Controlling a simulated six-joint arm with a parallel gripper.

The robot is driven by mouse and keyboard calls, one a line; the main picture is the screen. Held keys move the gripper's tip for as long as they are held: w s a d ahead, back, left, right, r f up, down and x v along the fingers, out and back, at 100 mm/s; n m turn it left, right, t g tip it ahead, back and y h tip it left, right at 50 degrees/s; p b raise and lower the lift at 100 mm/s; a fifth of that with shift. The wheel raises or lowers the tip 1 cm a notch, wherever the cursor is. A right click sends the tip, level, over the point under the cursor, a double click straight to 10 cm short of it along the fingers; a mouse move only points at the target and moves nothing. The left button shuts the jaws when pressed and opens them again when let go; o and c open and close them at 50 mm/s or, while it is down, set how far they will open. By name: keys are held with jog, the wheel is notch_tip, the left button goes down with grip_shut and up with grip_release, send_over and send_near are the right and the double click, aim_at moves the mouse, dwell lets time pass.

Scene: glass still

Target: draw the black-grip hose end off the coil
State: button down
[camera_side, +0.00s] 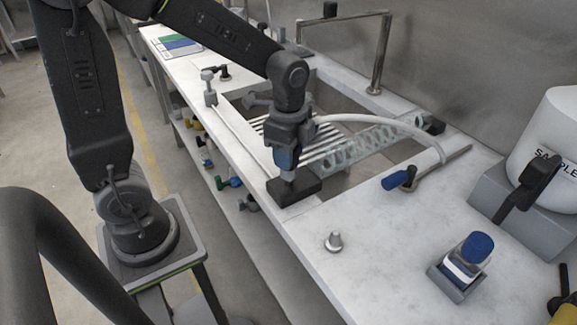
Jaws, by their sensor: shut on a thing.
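The glass coil (372,146) lies slantwise across the sink opening, clear and ridged. A white hose (357,118) arches above it, from beside my gripper down to the counter at the right. My gripper (287,153) points down at the sink's near edge and is shut on the black-grip hose end, which the dark jaws mostly hide. Whether that end still touches the coil cannot be told. A blue part shows low between the jaws, above a black block (296,191). A dark fitting (430,123) sits at the coil's far end.
A blue-handled piece (396,180) lies right of the sink. A small metal knob (334,241) and a blue-capped bottle in a holder (466,262) stand on the front counter. A metal rail (383,50) rises behind. A white container (548,130) stands far right.

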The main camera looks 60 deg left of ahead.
jog(key=shift+r, duration=2.3)
jog(key=shift+r, duration=0.3)
